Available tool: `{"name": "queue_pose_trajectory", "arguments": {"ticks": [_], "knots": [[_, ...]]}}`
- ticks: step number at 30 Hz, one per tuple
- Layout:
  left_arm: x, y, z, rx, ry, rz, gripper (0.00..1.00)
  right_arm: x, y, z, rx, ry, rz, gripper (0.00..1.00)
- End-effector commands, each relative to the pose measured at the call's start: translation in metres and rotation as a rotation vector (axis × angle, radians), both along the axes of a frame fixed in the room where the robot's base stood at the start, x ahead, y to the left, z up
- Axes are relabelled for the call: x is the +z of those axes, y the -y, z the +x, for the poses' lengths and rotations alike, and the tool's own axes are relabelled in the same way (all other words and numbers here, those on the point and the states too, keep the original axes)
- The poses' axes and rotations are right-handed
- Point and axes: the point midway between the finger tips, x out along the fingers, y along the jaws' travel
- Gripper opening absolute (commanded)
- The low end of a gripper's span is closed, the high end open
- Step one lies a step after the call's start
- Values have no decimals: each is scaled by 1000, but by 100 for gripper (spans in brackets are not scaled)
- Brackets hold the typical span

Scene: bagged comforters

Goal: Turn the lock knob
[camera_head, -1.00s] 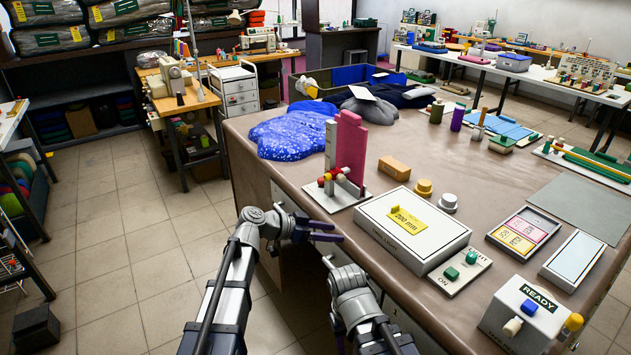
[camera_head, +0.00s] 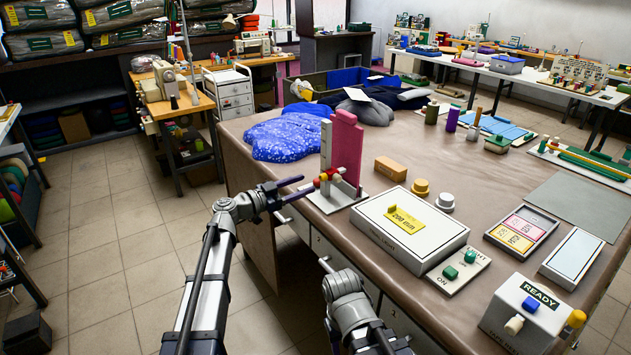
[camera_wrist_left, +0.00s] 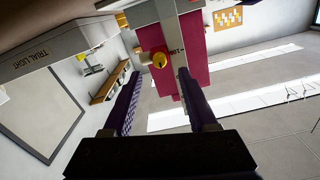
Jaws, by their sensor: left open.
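The lock stand has a pink upright panel (camera_head: 347,147) beside a white post on a white base (camera_head: 335,198), at the near left edge of the table. Its small red-and-yellow knob (camera_head: 326,178) sticks out low on the near side. In the left wrist view the round yellow knob (camera_wrist_left: 160,60) faces me in front of the pink panel (camera_wrist_left: 187,38). My left gripper (camera_head: 303,189) is open and empty, close to the knob; the wrist view shows its purple fingers (camera_wrist_left: 158,82) spread, with the knob beyond the gap between their tips. My right arm shows low in the head view; its fingers are not clear.
A blue bagged comforter (camera_head: 288,137) lies behind the stand. The READY box (camera_head: 527,310) stands at the near right.

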Motion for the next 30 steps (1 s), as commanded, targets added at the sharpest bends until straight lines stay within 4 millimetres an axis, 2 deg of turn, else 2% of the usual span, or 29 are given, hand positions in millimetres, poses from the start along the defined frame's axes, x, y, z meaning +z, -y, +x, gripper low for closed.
{"name": "queue_pose_trajectory", "arguments": {"ticks": [4,10,22,30], "knots": [[0,20,16,-3,0,0,58,0,0,0,0,0,0,50],[0,38,28,-2,-1,0,58,0,0,0,0,0,0,50],[0,43,31,0,-1,0,58,0,0,0,0,0,0,50],[0,43,31,-1,-2,0,29,0,0,0,0,0,0,50]]}}
